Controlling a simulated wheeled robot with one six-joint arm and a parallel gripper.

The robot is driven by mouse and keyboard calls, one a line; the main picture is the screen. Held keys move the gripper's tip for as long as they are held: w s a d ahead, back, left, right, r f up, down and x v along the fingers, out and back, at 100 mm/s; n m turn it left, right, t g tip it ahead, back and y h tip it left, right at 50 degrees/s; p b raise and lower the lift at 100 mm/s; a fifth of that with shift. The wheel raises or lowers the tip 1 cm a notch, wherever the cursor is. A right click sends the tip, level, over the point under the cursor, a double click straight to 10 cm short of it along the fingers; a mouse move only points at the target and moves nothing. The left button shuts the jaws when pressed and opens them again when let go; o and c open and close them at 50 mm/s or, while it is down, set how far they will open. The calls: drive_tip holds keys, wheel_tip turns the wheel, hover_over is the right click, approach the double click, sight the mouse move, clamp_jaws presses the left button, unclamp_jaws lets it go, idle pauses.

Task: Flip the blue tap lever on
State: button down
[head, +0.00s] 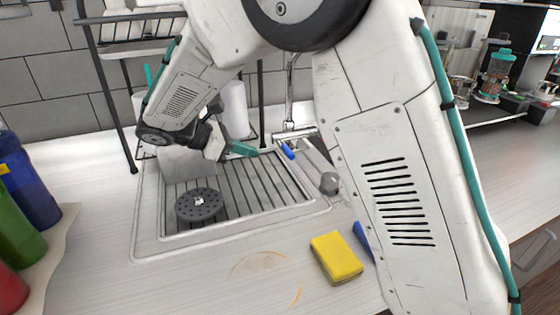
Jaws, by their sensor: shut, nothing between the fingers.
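The blue tap lever (288,151) sticks out at the front of the chrome tap (291,98) at the back of the sink. My arm partly covers the right side of the tap. My gripper (255,150), with teal fingers, is shut and empty. Its tips lie just left of the blue lever in the picture. A small gap shows between them, and I cannot tell how far apart they are in depth.
The sink (290,195) has a ribbed floor and a round dark drain piece (198,205). A yellow sponge (336,258) and a grey knob (330,183) are to the right. Coloured bottles (22,180) stand at left. A dark rack (120,115) rises behind.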

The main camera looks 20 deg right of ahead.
sight(283, 146)
drive_tip(key=x, duration=1)
drive_tip(key=shift+a, duration=0.1)
idle(0.3)
